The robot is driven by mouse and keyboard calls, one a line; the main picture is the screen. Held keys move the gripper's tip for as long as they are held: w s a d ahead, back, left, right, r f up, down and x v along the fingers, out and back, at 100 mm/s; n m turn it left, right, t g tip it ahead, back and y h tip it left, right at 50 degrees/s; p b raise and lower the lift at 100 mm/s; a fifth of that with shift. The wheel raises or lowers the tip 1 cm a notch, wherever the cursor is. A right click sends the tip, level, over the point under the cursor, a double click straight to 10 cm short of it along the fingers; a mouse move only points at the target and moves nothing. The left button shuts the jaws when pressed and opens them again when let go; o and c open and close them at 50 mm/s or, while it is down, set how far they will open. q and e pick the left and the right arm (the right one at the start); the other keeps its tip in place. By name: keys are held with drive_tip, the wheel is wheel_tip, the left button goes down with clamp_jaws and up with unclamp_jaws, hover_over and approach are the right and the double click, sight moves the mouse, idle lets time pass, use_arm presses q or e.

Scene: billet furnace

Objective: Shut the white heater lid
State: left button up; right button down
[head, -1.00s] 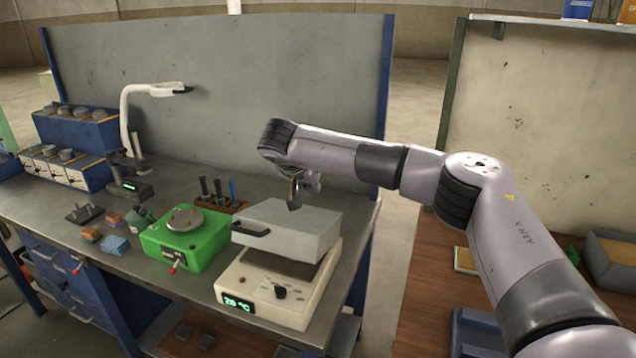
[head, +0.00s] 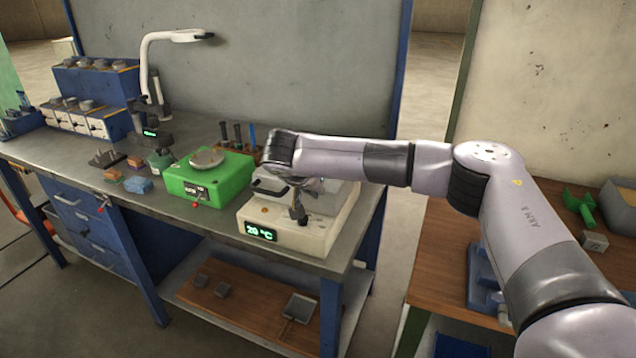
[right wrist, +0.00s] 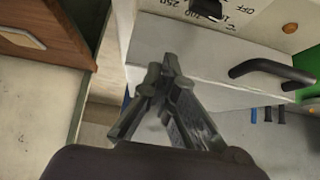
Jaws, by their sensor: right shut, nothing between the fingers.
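The white heater (head: 312,236) stands at the bench's right front corner, its green display reading 20 °C. Its pale lid (head: 338,193) is partly hidden behind my right arm; the black handle (head: 270,188) shows at the lid's left. My right gripper (head: 298,213) is shut and empty, pointing down over the heater's front panel. In the right wrist view the fingers (right wrist: 155,80) lie in front of the lid (right wrist: 195,45), with the handle (right wrist: 275,72) to the right. I cannot tell whether they touch the lid or whether a gap is left under it. My left gripper is not in view.
A green device (head: 212,180) with a round plate stands left of the heater. Tools in a wooden rack (head: 240,150) stand behind it. A wooden table (head: 440,258) with blue and green items is at the right. The bench's front edge lies just before the heater.

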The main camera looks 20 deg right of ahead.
drive_tip(key=shift+s+a+f, duration=0.1)
drive_tip(key=shift+a+f, duration=0.05)
drive_tip(key=shift+f, duration=0.2)
idle(0.3)
